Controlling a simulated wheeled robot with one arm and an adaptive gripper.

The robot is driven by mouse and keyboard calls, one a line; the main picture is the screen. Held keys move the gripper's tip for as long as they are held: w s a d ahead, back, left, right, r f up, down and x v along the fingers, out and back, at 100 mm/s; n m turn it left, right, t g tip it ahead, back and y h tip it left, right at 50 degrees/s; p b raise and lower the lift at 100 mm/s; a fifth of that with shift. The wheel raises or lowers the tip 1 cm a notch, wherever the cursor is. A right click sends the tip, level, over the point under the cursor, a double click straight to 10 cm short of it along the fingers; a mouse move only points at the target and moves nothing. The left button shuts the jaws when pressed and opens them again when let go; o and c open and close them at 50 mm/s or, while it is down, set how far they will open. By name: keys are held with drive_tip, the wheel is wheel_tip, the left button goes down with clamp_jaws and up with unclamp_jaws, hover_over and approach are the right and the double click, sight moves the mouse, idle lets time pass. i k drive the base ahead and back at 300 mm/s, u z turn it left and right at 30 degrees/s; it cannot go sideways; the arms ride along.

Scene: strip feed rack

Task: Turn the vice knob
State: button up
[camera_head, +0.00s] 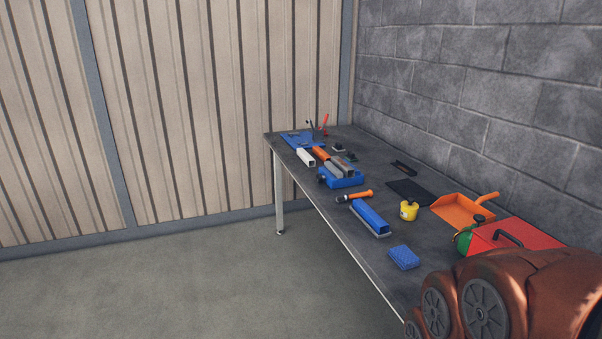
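A small blue vice (343,181) with grey upper parts stands on the dark workbench (345,221), near the middle of its length. A small dark part (321,179) at the vice's left end looks like its knob; it is too small to tell its shape or how it is turned. My gripper is not in view. A reddish-brown link of my arm fills the lower right corner, over the near end of the bench, well apart from the vice.
Closer are a yellow container (409,211), an orange dustpan (462,212) and a red box (510,238). A block wall borders the right; floor left is clear.

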sight(320, 178)
drive_tip(key=u, duration=0.8)
drive_tip(key=i, duration=0.95)
drive_tip(key=u, duration=0.75)
drive_tip(key=i, duration=1.2)
drive_tip(key=z, duration=0.9)
drive_tip(key=i, duration=0.8)
drive_tip(key=z, duration=0.7)
